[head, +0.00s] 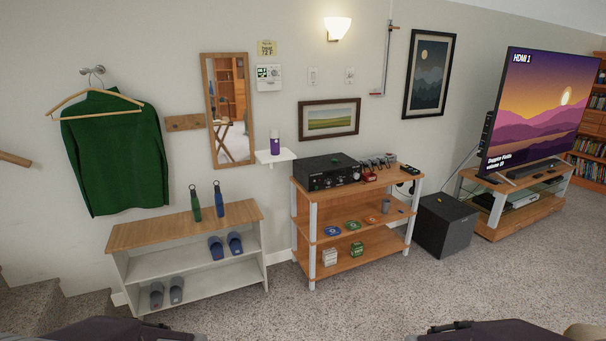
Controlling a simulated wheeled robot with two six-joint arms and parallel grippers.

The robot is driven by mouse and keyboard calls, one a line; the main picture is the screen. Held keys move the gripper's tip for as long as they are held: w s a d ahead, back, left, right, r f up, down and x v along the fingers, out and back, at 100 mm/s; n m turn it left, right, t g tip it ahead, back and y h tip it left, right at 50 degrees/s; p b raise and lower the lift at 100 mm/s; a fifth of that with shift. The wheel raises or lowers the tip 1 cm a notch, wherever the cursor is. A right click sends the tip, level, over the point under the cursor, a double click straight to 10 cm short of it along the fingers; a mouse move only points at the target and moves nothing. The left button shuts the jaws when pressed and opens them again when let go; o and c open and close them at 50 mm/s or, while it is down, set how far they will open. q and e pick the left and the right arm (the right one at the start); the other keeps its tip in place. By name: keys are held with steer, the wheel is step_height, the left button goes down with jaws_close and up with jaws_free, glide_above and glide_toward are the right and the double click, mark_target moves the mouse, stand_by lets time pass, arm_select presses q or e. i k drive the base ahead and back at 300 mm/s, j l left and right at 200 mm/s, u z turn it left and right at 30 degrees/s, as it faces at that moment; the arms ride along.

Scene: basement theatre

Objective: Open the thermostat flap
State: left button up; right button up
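The thermostat (268,78) is a small white box on the wall, between the tall wood-framed mirror and the light switches. A dark and green display shows in its upper part, and its lower part is plain white. The flap is too small at this distance to tell its edges or whether it stands open. Nothing of mine is near the thermostat. Only dark parts of my arms show along the bottom edge of the head view. Neither gripper's fingers are in view.
Below the thermostat, a small white wall shelf (284,156) holds a purple-and-white can (275,143). A shoe bench (185,230) with bottles and a wooden rack (352,232) with an amplifier (331,171) stand against the wall. The carpet (330,305) in front is clear.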

mark_target(263, 86)
steer(key=i+u, duration=0.15)
steer(key=i, duration=0.65)
steer(key=i+l+u, duration=0.15)
steer(key=i, duration=0.6)
